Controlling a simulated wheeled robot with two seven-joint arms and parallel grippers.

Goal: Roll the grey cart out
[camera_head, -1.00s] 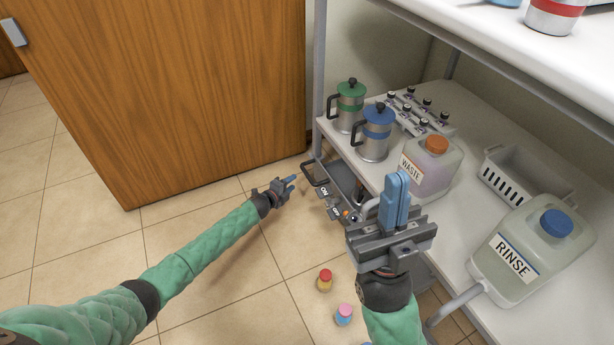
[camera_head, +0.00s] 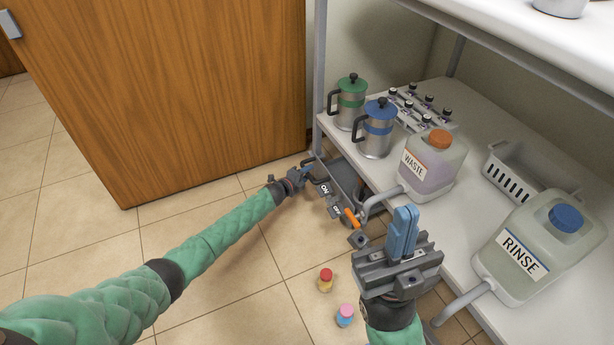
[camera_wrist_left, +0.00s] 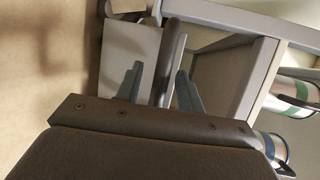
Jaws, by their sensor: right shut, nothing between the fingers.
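The grey cart (camera_head: 347,180) stands low on the floor under the lower shelf's left end, with its handle end showing and the rest hidden under the shelf. Tags marked ON and OFF and an orange lever show on it. My left gripper (camera_head: 304,173) is at the cart's handle end. In the left wrist view its two fingers (camera_wrist_left: 160,80) are apart, with a grey bar (camera_wrist_left: 172,55) between and beyond them; I cannot tell whether they touch it. My right gripper (camera_head: 404,233) is shut and empty, in front of the shelf edge.
A wooden cabinet (camera_head: 180,90) stands left of the cart. The shelf (camera_head: 455,225) carries a green-lidded pot (camera_head: 351,103), a blue-lidded pot (camera_head: 375,135), a waste jug (camera_head: 432,168) and a rinse jug (camera_head: 530,255). Small bottles (camera_head: 325,281) stand on the floor. Floor at left is clear.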

